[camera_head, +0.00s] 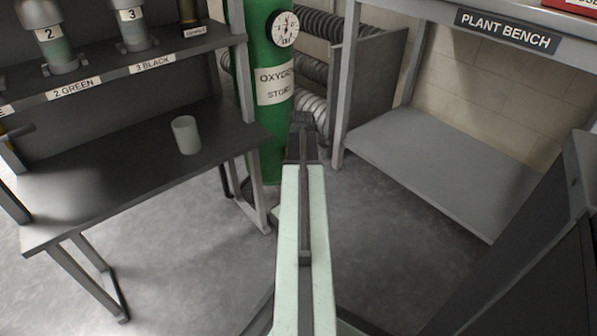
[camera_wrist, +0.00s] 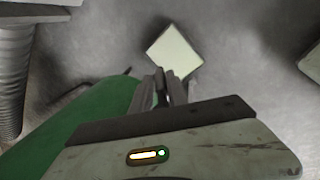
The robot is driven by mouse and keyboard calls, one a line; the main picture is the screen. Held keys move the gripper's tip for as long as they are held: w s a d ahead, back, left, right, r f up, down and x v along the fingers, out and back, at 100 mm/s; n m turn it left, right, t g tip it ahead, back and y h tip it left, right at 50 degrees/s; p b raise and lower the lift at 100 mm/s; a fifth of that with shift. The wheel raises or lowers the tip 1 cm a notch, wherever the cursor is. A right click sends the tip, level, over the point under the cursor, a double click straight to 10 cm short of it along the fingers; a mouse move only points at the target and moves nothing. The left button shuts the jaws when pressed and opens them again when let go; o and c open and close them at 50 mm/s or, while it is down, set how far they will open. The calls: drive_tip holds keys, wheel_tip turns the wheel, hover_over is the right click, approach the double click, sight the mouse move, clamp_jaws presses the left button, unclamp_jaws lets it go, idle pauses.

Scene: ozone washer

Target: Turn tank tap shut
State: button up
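The green tank (camera_head: 267,100) stands upright at the upper middle of the head view, with an "OXYGEN STORE" label and a round gauge (camera_head: 285,28). I cannot make out its tap in either view. My gripper (camera_head: 302,122) is at the end of my raised pale arm, overlapping the tank's right edge in the head view; the distance between them is unclear. In the wrist view my gripper (camera_wrist: 166,82) has its fingers close together with nothing visible between them. Whether they are fully shut is unclear. A green curved surface (camera_wrist: 85,125), likely the tank, lies left of the fingers.
A dark bench (camera_head: 110,175) with a grey cup (camera_head: 186,135) and labelled canisters is on the left. The plant bench (camera_head: 440,165) is on the right. Ribbed hoses (camera_head: 312,72) run behind the tank. A pale square (camera_wrist: 174,52) lies beyond the fingertips.

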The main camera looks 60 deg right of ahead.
drive_tip(key=shift+a, duration=0.1)
clamp_jaws()
drive_tip(key=shift+w+a, duration=0.1)
drive_tip(key=shift+a, duration=0.05)
idle(0.8)
